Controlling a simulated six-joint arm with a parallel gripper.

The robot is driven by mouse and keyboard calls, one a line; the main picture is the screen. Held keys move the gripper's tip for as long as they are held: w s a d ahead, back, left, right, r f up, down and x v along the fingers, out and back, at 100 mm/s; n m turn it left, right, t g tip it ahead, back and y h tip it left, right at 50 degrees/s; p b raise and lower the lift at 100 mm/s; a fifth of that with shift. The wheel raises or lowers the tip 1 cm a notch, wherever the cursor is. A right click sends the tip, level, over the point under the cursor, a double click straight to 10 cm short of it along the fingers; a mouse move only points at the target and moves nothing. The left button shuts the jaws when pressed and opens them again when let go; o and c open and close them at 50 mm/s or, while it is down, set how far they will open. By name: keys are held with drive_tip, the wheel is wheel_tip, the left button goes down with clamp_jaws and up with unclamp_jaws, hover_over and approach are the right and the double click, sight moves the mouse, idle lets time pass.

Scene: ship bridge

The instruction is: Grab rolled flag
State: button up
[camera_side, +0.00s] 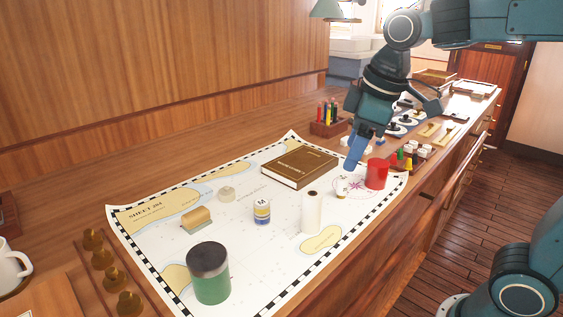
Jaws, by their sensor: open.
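A white upright roll (312,213) with a dark hole in its top stands on the chart (280,262), right of centre. A small white cylinder (341,187) with coloured marks stands beside the red cylinder (377,173). A short white, yellow and blue cylinder (262,211) stands left of the white roll. I cannot tell for sure which of these is the rolled flag. My gripper (357,152) is open and empty, pointing down with blue fingers, above the chart near the small white cylinder. One finger largely hides the other.
A brown book (299,167) lies behind the white roll. A green and grey cylinder (209,273), a tan block (197,219) and a pale round piece (227,194) stand on the chart. A pencil holder (328,120) stands behind my gripper. Brass weights (104,258) sit at left.

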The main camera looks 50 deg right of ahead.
drive_tip(key=w+a+f+n+g, duration=0.2)
drive_tip(key=w+n, duration=0.2)
drive_tip(key=w, duration=0.5)
drive_tip(key=n+g, duration=0.1)
drive_tip(key=n, duration=0.3)
hover_over(261, 202)
wheel_tip(261, 202, down, 6)
drive_tip(key=shift+r, duration=0.1)
drive_tip(key=shift+f, duration=4.3)
drive_tip(key=shift+f, duration=0.1)
drive_tip(key=shift+f, duration=2.45)
drive_tip(key=shift+c, duration=0.4)
drive_tip(key=c, duration=1)
